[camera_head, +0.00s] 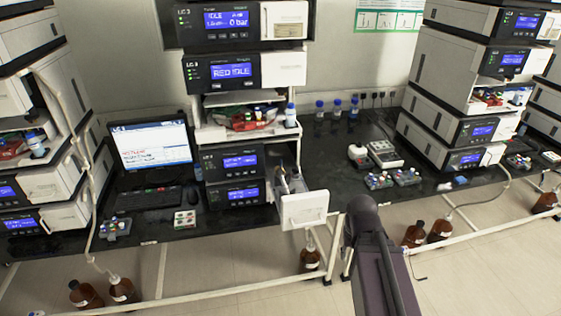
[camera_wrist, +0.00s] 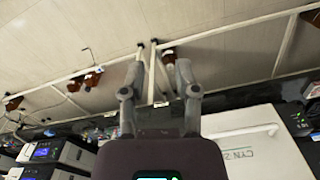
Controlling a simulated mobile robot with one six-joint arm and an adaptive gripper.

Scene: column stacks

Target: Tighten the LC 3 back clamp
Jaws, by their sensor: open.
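The LC 3 stack (camera_head: 222,72) stands in the middle of the head view, with "LC 3" on its top unit. Near its foot a white door or drawer front (camera_head: 304,208) stands out from the stack, with an open compartment (camera_head: 290,178) behind it. Small slim parts show in that opening, too small to tell apart; I cannot make out the back clamp. My gripper (camera_wrist: 158,70) is open in the wrist view, with nothing between its fingers. In the head view my arm is right of the open compartment; its fingers are not clearly seen there.
A grey-white device (camera_head: 383,154) and small vial racks (camera_head: 393,179) lie on the dark bench (camera_head: 335,185) to the right. Another stack (camera_head: 450,90) stands further right. Brown bottles (camera_head: 415,235) stand below. A large white panel (camera_wrist: 258,145) is close in the wrist view.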

